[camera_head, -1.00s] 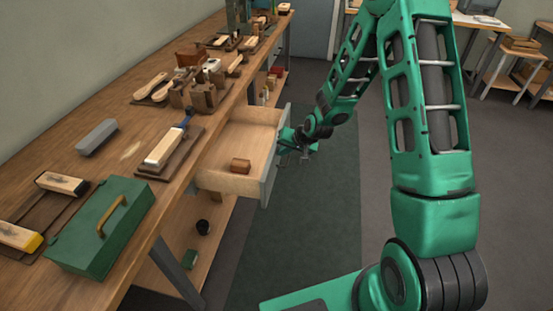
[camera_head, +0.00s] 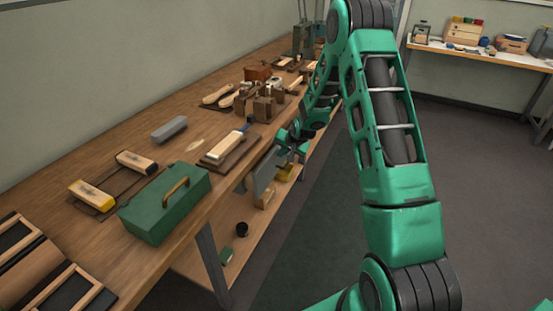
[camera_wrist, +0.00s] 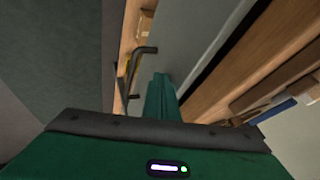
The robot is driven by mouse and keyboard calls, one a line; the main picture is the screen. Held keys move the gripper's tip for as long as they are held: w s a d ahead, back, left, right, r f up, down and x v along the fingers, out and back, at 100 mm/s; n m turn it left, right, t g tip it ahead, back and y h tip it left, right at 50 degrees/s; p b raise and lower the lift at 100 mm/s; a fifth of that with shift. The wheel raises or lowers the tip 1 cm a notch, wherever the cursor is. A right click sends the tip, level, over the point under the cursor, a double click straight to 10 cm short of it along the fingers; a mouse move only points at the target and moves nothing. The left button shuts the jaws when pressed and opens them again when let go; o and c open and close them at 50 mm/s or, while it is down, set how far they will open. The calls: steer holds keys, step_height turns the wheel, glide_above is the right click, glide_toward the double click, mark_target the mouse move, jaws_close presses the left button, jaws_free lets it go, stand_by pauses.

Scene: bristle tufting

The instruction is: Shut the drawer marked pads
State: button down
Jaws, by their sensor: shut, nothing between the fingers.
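The drawer's grey front (camera_head: 264,174) stands under the edge of the workbench, and its inside no longer shows. In the wrist view the grey front (camera_wrist: 192,38) fills the upper middle, with a dark bar handle (camera_wrist: 138,68) on it. A dark strip lies between the front and the wooden bench edge; I cannot tell whether the drawer is fully flush. No marking can be read. My gripper (camera_head: 277,152) is at the drawer front, and in the wrist view its green fingers (camera_wrist: 160,92) are together, empty, beside the handle. Contact with the front is unclear.
The workbench top (camera_head: 110,166) carries a green box (camera_head: 165,208), a grey block (camera_head: 169,130), a brush block on a dark mat (camera_head: 222,146) and wooden tools. A lower shelf (camera_head: 205,262) holds small items. Open floor (camera_head: 440,160) lies to the right.

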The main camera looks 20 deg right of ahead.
steer(key=shift+w+a, duration=0.25)
steer(key=shift+w, duration=0.1)
steer(key=shift+s, duration=0.15)
